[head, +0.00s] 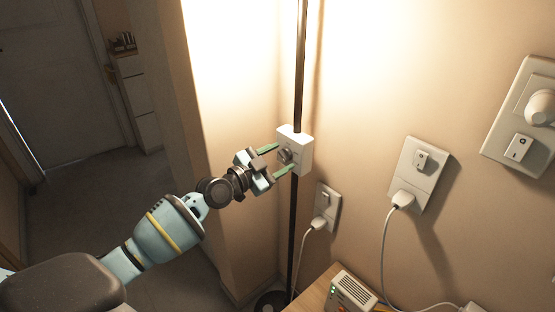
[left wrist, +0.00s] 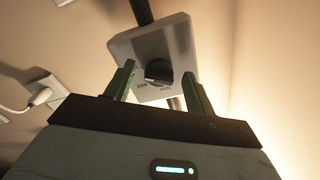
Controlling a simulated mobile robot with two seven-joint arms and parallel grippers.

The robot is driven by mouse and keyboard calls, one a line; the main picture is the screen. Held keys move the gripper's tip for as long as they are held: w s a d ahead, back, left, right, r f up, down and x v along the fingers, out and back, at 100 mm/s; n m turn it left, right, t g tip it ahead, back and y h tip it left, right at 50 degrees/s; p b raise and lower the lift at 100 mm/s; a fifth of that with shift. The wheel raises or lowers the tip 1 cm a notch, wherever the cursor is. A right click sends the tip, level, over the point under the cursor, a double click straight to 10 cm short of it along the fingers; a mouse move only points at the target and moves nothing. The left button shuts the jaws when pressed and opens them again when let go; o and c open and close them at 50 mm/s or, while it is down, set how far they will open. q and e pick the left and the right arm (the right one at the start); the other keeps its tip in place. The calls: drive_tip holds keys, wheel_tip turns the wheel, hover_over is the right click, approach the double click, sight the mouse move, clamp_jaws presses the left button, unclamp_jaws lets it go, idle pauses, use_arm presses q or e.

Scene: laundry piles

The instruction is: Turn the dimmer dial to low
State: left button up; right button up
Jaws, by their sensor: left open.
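The dimmer is a white box (head: 305,141) fixed on a dark lamp pole, with a dark round dial (head: 285,156) on its front. In the left wrist view the dial (left wrist: 158,72) has small markings beside it that I cannot read, on the white box face (left wrist: 150,45). My left gripper (head: 280,160) is open, with its green fingertips on either side of the dial. In the left wrist view the fingers (left wrist: 160,85) stand apart around the dial, and I cannot tell whether they touch it. My right gripper is not in view.
The dark pole (head: 300,60) runs upright along the wall, which is brightly lit. Wall plates with switches (head: 418,170) and white plugs (head: 402,200) are to the right. A wooden surface (head: 318,295) carries a small white device (head: 352,292). A door (head: 50,90) is at left.

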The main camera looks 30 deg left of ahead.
use_arm(q)
drive_tip(key=c, duration=1)
